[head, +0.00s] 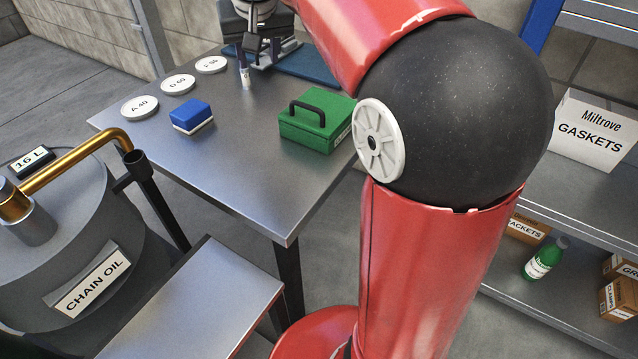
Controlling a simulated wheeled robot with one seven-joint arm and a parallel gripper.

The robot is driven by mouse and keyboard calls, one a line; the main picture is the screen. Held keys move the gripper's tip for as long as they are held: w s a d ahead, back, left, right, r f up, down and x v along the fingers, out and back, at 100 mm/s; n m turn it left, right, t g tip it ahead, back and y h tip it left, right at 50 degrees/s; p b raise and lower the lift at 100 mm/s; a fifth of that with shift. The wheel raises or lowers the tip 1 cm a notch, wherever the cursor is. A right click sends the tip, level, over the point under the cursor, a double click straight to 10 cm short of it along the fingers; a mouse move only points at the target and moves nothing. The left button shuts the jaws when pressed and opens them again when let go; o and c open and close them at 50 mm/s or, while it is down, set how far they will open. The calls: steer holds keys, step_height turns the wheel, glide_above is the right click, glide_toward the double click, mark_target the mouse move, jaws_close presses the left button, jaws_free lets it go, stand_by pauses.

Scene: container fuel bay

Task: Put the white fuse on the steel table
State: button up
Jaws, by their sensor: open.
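The steel table (240,165) stretches from the back to the centre of the head view. A small white cylinder with a dark upper part, which looks like the white fuse (246,78), stands upright at the table's far part. My gripper (257,58) is open just above and beside the fuse, pointing down. Parts of the gripper and arm overlap the fuse's upper end. I cannot tell whether a finger touches it.
White discs marked A 40 (140,106), D 60 (178,84) and F 30 (211,65) lie along the left edge. A blue-and-white block (192,117) and green box (312,123) stand nearer. A blue mat (312,64) lies behind. The table's front is clear.

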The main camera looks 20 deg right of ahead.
steer(key=s+f, duration=0.6)
steer(key=s, duration=0.7)
steer(key=s+f+n, duration=0.1)
steer(key=s+f, duration=0.6)
steer(key=s, duration=0.6)
steer(key=shift+s+t+y, duration=0.15)
steer(key=shift+t+y, duration=0.15)
steer(key=shift+s+d+f, duration=0.1)
